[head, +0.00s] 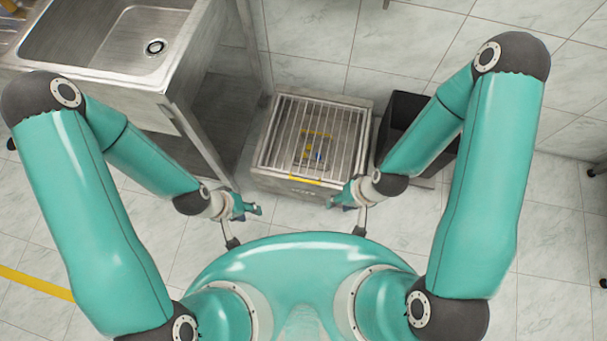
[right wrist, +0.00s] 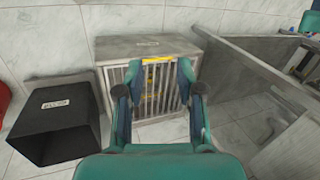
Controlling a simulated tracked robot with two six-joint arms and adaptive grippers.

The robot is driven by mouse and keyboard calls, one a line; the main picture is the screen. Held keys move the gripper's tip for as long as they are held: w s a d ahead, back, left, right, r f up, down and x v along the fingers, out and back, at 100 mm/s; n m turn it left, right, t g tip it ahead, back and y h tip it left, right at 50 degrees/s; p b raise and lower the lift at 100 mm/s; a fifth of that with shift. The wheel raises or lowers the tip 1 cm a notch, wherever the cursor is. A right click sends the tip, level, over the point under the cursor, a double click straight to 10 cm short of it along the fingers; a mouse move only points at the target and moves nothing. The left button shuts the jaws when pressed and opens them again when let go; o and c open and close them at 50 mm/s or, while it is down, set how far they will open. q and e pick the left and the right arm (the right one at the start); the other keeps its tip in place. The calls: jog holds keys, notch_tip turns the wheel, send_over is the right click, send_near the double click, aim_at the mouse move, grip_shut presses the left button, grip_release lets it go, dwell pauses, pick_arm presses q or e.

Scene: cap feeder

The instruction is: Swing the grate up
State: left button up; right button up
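The grate (head: 315,140) is a set of parallel metal bars closed over the top of a low square metal box (head: 285,183). A yellow strip (head: 305,180) marks its near edge. It also shows in the right wrist view as the grate (right wrist: 165,98), partly hidden by my fingers. Small yellow and blue items (head: 313,153) lie under the bars. My left gripper (head: 255,209) is in front of the box's left corner, fingers apart and empty. My right gripper (head: 336,203) is in front of the right corner; the right wrist view shows its fingers wide apart with nothing between.
A black open bin (head: 400,110) stands right of the box, partly behind my right arm. A steel sink unit (head: 130,45) with legs stands at the left. A tiled wall is behind the box. Tiled floor in front of the box is clear.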

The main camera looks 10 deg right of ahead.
jog(key=w+a+f+n+b, duration=0.2)
jog(key=w+f+b, duration=0.1)
jog(key=f+b, duration=0.15)
jog(key=n+g+h+b, duration=0.1)
jog(key=n+g+b, duration=0.1)
jog(key=n+b, duration=1.05)
send_over(301, 180)
jog(key=s+d+b, duration=0.2)
notch_tip(301, 180, down, 12)
jog(key=m, duration=0.3)
jog(key=w+n+h+b, duration=0.2)
jog(key=w+n+b, duration=0.3)
jog(key=w+b, duration=0.1)
jog(key=shift+g, duration=0.4)
jog(key=b+x, duration=0.1)
jog(key=x, duration=0.4)
jog(key=b+x, duration=0.1)
jog(key=x, duration=1)
jog(key=shift+s+a+f+b, duration=0.25)
jog(key=shift+s+f+b, duration=0.05)
jog(key=shift+s+b, duration=0.1)
grip_shut()
